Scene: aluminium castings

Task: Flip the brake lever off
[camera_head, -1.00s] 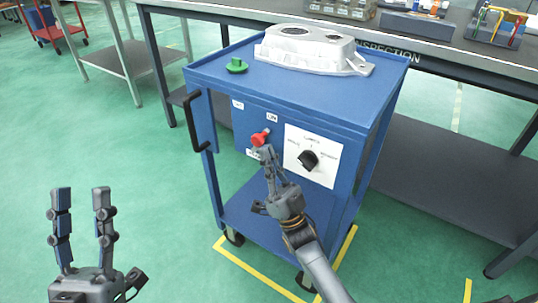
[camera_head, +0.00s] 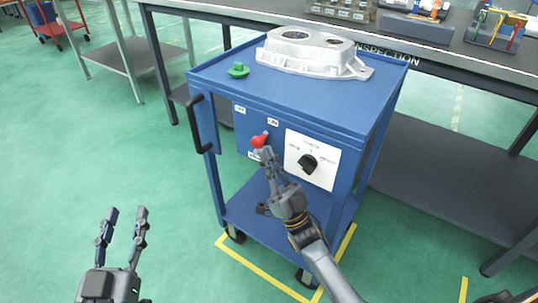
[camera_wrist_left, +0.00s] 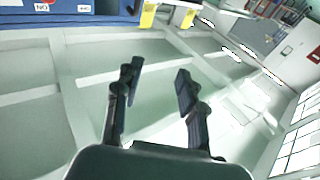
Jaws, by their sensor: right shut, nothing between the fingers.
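The brake lever has a red knob (camera_head: 259,141) on the blue front panel of a cart. The knob sits below and left of the ON label (camera_head: 273,121), with an OFF label (camera_head: 240,109) further up left. My right gripper (camera_head: 266,154) is shut and empty, its fingertips right at the knob's lower side; I cannot tell whether they touch it. They partly cover the label under the lever. My left gripper (camera_head: 127,211) is open and empty, over the floor left of the cart. Its spread fingers also show in the left wrist view (camera_wrist_left: 157,75).
A black rotary knob (camera_head: 307,164) on a white plate is right of the lever. The blue cart (camera_head: 330,105) carries a metal casting (camera_head: 312,55) and a green part (camera_head: 238,70). A black handle (camera_head: 196,124) sticks out at its left. An inspection bench (camera_head: 440,55) stands behind.

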